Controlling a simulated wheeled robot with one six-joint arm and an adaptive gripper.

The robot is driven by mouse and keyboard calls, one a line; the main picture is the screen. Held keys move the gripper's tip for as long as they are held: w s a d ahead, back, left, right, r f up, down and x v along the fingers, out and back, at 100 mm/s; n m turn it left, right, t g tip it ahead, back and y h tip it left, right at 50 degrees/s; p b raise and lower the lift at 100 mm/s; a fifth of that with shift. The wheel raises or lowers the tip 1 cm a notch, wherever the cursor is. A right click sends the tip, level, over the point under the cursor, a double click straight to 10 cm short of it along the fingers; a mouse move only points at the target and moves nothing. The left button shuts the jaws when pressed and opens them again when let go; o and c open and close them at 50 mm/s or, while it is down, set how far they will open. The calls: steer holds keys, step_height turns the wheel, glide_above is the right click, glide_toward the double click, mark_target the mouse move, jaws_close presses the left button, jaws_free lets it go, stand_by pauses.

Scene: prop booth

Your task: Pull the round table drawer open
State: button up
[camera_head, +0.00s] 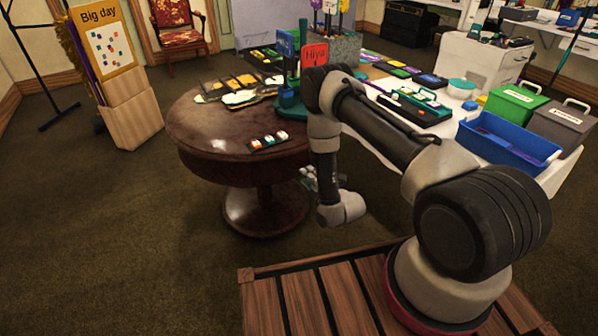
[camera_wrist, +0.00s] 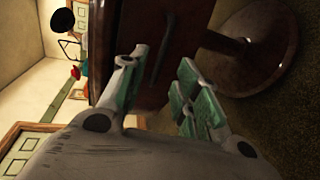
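The round table (camera_head: 190,128) is dark polished red-brown wood on a pedestal, left of my arm in the head view. The wrist view is turned sideways and shows the table's side (camera_wrist: 178,38). A thin dark bar, seemingly the drawer handle (camera_wrist: 160,52), runs along that side. The drawer's outline is too dark to make out, and I see no gap. My gripper (camera_wrist: 160,74) is open with green-padded fingers on either side of the bar's line, with nothing between them. In the head view my gripper (camera_head: 309,178) is beside the table's edge, partly hidden by my arm.
Small trays and game pieces (camera_head: 268,142) lie on the table top. A white table with a blue bin (camera_head: 505,140) stands to the right. A "Big day" sign stand (camera_head: 118,75) is at the left. Carpet (camera_head: 130,230) is clear at the front left.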

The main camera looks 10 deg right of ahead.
steer(key=x, duration=0.6)
steer(key=shift+w, duration=0.2)
jaws_close()
